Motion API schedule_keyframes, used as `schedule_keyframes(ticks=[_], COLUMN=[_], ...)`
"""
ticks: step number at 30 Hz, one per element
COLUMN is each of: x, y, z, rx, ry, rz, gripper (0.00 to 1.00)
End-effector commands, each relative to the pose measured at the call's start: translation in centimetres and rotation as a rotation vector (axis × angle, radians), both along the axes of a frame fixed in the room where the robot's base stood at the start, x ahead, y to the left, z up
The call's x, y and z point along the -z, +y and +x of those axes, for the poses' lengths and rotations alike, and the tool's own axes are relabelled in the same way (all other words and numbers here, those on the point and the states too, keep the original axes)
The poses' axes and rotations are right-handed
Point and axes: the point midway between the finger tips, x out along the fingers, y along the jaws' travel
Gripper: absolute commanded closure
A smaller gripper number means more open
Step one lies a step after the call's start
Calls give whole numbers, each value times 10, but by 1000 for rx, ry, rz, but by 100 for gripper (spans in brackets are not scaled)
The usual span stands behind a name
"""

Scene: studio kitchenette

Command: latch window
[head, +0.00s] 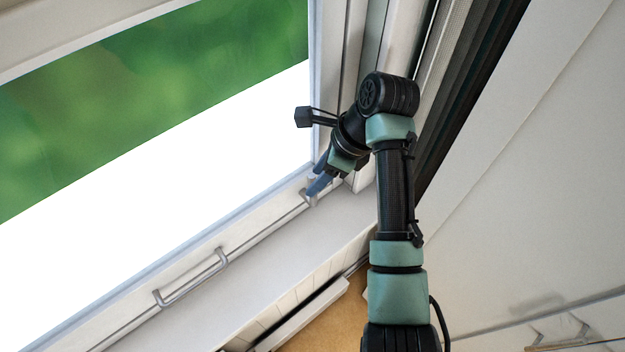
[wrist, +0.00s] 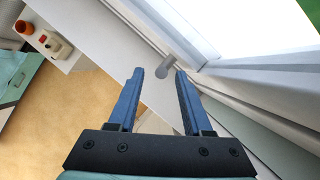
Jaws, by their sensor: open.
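The window (head: 200,228) has a pale frame around a bright pane with green behind it. A small grey latch knob (head: 308,198) sits on the lower frame near its right corner. In the wrist view the knob (wrist: 166,71) is a short grey cylinder on the white frame. My gripper (head: 319,186) is at that corner, with its blue fingers close to the knob and partly covering it. In the wrist view my gripper (wrist: 158,72) is open, and the knob shows between or just beyond the fingertips. I cannot tell whether they touch it.
A grey bar handle (head: 190,280) is on the lower frame, to the left. The window's side frame (head: 345,80) rises close beside my gripper. A red-capped bottle (wrist: 45,40) stands on a white surface at the wrist view's upper left.

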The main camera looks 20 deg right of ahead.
Motion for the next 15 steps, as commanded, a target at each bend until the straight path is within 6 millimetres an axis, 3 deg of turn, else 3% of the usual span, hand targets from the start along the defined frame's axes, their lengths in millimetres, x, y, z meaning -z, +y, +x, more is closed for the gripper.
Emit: schedule_keyframes(ticks=[6,15], x=[22,27], y=[8,9], z=[5,6], rx=[-1,-1], ry=[1,-1], rz=[-1,-2], gripper=[50,50])
